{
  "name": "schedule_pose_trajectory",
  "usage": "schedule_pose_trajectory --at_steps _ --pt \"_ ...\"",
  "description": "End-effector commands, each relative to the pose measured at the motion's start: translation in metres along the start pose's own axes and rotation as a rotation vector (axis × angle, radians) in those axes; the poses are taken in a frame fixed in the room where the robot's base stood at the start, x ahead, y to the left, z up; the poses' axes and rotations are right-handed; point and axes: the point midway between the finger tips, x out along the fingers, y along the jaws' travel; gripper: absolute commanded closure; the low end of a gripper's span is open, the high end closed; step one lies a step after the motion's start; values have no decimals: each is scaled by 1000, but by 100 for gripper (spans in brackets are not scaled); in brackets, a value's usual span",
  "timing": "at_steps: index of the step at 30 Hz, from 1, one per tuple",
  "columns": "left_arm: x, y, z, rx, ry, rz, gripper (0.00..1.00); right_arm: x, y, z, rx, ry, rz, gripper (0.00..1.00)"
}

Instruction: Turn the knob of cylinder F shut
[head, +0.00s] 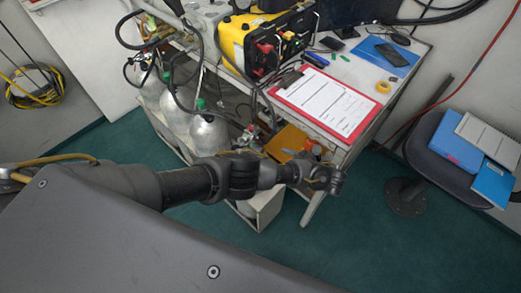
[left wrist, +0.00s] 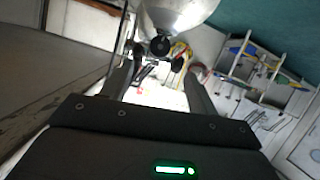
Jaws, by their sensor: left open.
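Several silver cylinders stand in a row along the left side of the bench; the nearest clearly visible cylinder (head: 209,132) has a green top (head: 201,104). No letter is legible, so I cannot tell which is cylinder F. My left gripper (head: 325,179) is beyond the row to the right, in front of the bench's lower shelf. In the left wrist view, its fingers (left wrist: 158,60) are apart, with a round black knob (left wrist: 160,45) near the tips and a rounded silver body (left wrist: 180,14) behind it. Contact cannot be told. My right gripper is not in view.
A yellow unit (head: 237,42) and a red clipboard (head: 326,103) lie on the bench top above the gripper. A chair (head: 424,133) carrying blue folders (head: 457,142) stands at the right. Green floor (head: 375,235) is clear in front.

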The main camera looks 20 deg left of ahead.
Motion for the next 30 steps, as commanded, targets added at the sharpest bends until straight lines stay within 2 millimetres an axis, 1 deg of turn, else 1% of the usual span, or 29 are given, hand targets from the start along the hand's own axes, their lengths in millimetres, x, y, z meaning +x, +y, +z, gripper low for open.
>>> schedule_pose_trajectory --at_steps 4,7,15,18,20,24,30 --pt "6 0 2 -1 0 -1 41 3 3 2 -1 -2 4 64" --pt "18 -1 3 0 -1 -3 41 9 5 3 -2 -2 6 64" --pt "70 -2 6 1 -3 -3 41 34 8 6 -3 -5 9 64" --pt "85 -1 5 1 -3 -3 41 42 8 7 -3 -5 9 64" --pt "92 -1 2 1 -3 -2 41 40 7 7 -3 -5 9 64" --pt "104 0 1 2 -3 -2 41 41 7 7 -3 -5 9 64" --pt "109 -1 1 1 -4 -2 41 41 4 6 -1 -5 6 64"
